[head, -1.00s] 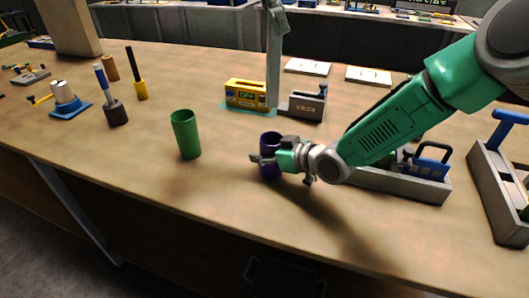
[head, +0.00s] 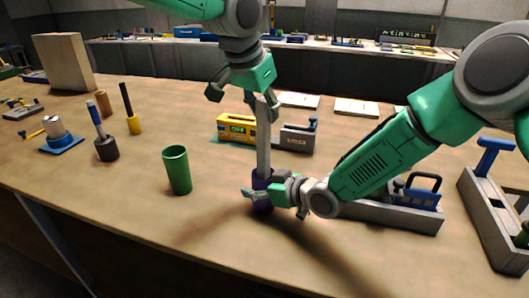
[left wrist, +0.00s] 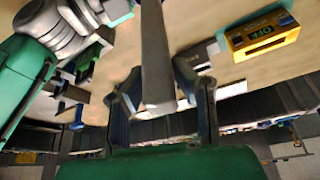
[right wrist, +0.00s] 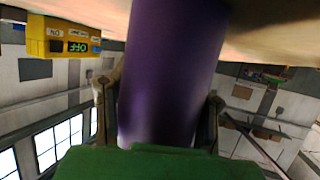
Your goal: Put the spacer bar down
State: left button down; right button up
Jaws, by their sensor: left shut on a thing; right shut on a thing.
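The spacer bar, a long grey bar (head: 263,140), stands upright in the head view. My left gripper (head: 258,99) is shut on its upper end; the bar also shows between the fingers in the left wrist view (left wrist: 157,55). The bar's lower end goes down to the mouth of a purple cup (head: 262,203) and is hidden there. My right gripper (head: 274,194) is shut on this cup from the right; the cup fills the middle of the right wrist view (right wrist: 170,70). Whether the bar touches the cup's bottom cannot be seen.
A green cup (head: 177,172) stands to the left. A yellow box marked OFF (head: 237,129) and a grey fixture (head: 298,139) are behind the bar. A grey tray (head: 400,217) and a blue-handled crate (head: 497,220) are at right.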

aim_at(265, 147)
pick_arm(q)
notch_tip(265, 147, down, 9)
jog(key=shift+r, duration=0.1)
dwell(0.3)
jog(key=c, duration=1.3)
grip_release()
jog(key=v, duration=1.2)
pick_arm(e)
jog(key=o, duration=1.3)
